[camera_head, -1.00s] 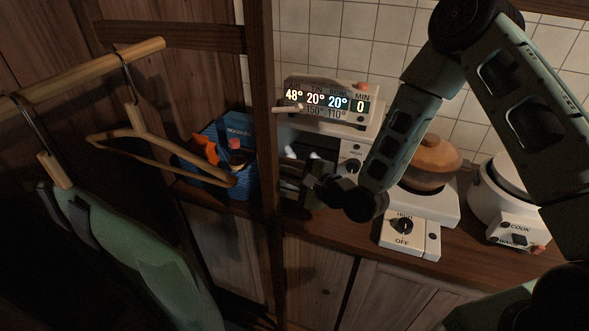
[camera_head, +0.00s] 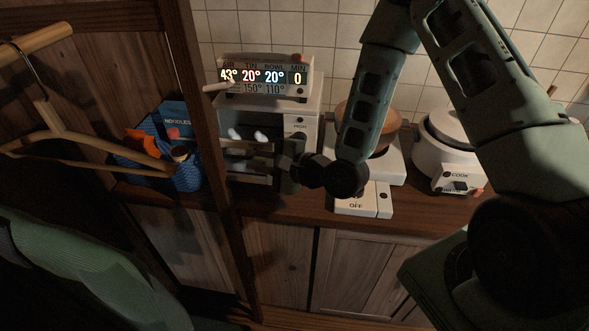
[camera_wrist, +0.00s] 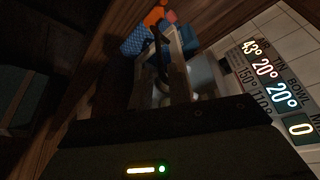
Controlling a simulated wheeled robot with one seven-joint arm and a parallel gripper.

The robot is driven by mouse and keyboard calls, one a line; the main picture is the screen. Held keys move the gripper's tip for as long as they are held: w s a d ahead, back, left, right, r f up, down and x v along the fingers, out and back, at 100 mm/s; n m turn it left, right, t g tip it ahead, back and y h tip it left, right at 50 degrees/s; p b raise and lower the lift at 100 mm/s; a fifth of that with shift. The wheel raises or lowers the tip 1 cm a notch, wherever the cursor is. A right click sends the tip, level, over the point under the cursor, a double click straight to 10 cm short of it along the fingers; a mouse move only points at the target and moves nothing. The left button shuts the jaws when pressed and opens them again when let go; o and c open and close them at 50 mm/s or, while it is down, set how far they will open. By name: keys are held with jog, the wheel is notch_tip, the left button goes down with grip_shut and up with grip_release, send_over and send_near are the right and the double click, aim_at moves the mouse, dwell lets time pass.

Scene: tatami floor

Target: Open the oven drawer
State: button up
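The white oven (camera_head: 307,122) stands on the wooden counter behind a dark post, with its dark front (camera_head: 240,146) facing me. Two pale shapes show in that dark front; I cannot tell clearly how far the drawer is out. My gripper (camera_head: 262,163) is at the right part of the oven front, with my dark wrist beside it. In the wrist view, a dark finger (camera_wrist: 160,45) reaches along a pale bar-like edge at the oven front. The fingertips are dark and partly hidden, so their opening and any contact are unclear.
A lit display (camera_head: 265,76) sits on top of the oven. A blue noodle bag (camera_head: 178,125) and blue basket (camera_head: 187,174) are left of the post. A pot (camera_head: 372,118) on a burner and a white cooker (camera_head: 440,150) stand right. Hangers and green clothing fill the left.

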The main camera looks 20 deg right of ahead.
jog(key=p+v, duration=1)
jog(key=shift+s+d, duration=0.2)
jog(key=shift+s, duration=0.1)
